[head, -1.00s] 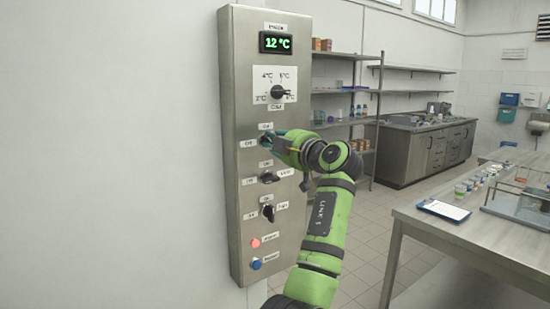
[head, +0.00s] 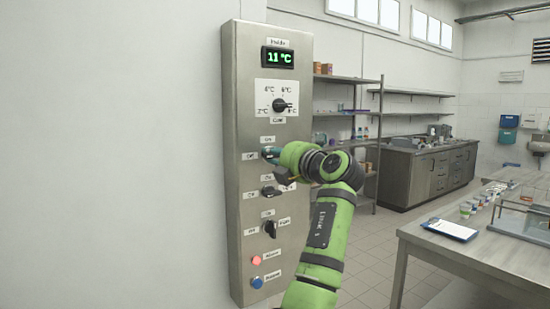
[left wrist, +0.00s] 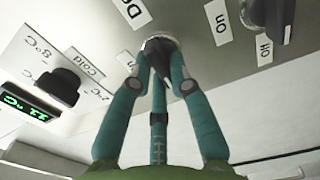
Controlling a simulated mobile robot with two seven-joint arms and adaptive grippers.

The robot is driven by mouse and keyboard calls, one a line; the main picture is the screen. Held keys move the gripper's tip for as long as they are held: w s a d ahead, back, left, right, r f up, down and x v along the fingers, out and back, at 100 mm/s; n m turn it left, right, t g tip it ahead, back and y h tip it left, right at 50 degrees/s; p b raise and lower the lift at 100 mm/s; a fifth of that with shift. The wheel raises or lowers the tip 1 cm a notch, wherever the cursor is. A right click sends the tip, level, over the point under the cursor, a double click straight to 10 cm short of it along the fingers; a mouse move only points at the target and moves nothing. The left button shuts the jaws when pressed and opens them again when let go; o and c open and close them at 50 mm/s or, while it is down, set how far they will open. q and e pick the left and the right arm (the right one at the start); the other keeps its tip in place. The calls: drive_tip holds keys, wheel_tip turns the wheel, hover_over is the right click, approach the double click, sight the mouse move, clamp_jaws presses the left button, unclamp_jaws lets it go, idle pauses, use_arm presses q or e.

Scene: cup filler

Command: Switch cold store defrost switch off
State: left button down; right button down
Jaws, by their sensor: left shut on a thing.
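A tall steel control panel (head: 245,120) is fixed to the wall. It carries a column of switches with small labels. My left gripper (head: 268,154) is at the upper On/Off switch, below the temperature dial (head: 282,105). The right gripper is out of view.
Two more dark switches, a middle one (head: 270,191) and a lower one (head: 270,229), sit below, then a red button (head: 256,260) and a blue button (head: 257,282). The display (head: 279,57) reads 11 °C. A steel table (head: 420,235) stands at right.

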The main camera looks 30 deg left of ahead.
use_arm(q)
drive_tip(key=shift+n, duration=0.4)
drive_tip(key=c, duration=1.1)
unclamp_jaws()
drive_tip(key=shift+c, duration=0.2)
drive_tip(key=v, duration=1.2)
drive_tip(key=shift+f, duration=0.1)
